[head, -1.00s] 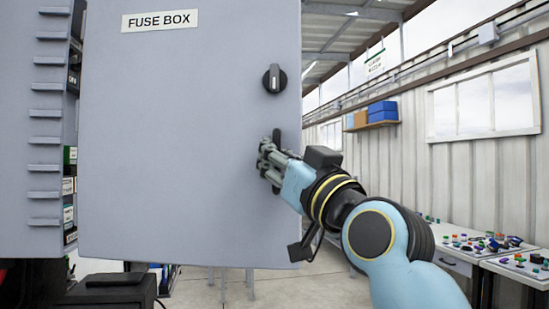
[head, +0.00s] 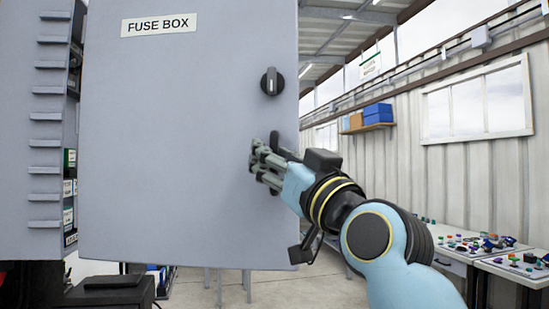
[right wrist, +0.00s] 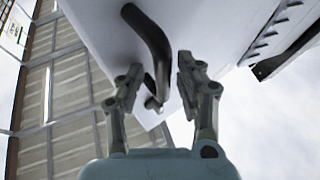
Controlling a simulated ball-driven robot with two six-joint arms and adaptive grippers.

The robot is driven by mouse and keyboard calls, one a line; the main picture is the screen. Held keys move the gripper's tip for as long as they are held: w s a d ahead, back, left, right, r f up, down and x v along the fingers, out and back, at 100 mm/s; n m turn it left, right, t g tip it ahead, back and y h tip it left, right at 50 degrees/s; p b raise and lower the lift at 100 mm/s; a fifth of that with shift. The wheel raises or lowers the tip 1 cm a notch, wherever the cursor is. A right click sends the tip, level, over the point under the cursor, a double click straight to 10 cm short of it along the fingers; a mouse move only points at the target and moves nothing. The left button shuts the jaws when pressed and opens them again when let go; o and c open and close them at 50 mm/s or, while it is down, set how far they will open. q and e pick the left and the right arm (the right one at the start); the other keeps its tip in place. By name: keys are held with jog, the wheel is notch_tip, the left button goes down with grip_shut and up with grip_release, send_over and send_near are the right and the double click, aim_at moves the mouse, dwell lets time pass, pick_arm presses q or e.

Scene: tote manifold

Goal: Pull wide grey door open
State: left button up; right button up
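The wide grey door (head: 180,130), labelled "FUSE BOX", fills the middle of the head view and stands ajar, with breakers and labelled parts showing beyond its left edge. It has a black rotary knob (head: 272,82) near its right edge. A dark bent handle (head: 275,141) sits below the knob, partly hidden by my right gripper. My right gripper (head: 255,163) is at this handle. In the right wrist view, the handle (right wrist: 150,45) passes between the spread fingers (right wrist: 160,72), with visible gaps, so the gripper is open. My left gripper is out of view.
A ribbed grey cabinet part (head: 32,130) stands left of the door. A black box (head: 112,290) is below it. Benches with small coloured parts (head: 480,245) stand at the right. A shelf with blue bins (head: 378,113) hangs on the far wall. Open floor shows beneath the door.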

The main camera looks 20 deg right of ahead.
jog(key=shift+s+f, duration=0.1)
jog(key=a+v, duration=0.1)
jog(key=v, duration=0.6)
jog(key=shift+d, duration=0.45)
jog(key=shift+s, duration=0.1)
